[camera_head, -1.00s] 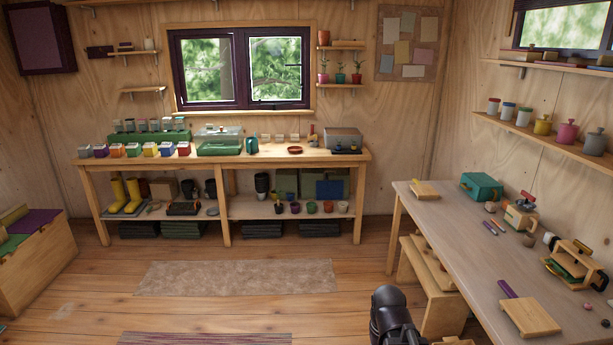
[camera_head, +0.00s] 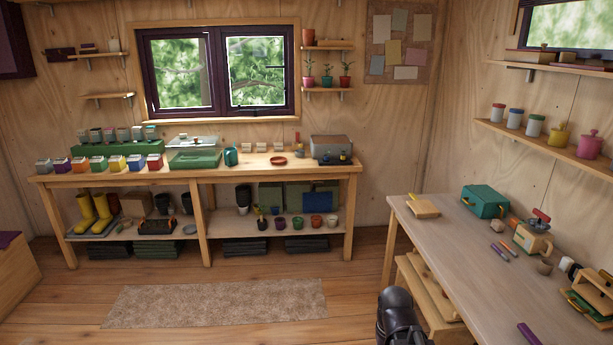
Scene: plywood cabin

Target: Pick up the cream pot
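I cannot tell for sure which thing is the cream pot. A small pale cream cylinder (camera_head: 114,45) stands on the upper left wall shelf, too small to tell whether it is a pot. A cream, boxy vessel with a handle (camera_head: 532,239) stands on the right-hand table (camera_head: 450,245). A black part of my arm shows at the bottom edge; my gripper is not in view.
A stool (camera_head: 425,300) stands under the right-hand table. The floor around the beige rug (camera_head: 215,303) is open. A wooden chest (camera_head: 14,275) is at the left edge. Lidded jars, a yellow pot (camera_head: 559,137) and a pink pot (camera_head: 588,146) stand on the right wall shelf.

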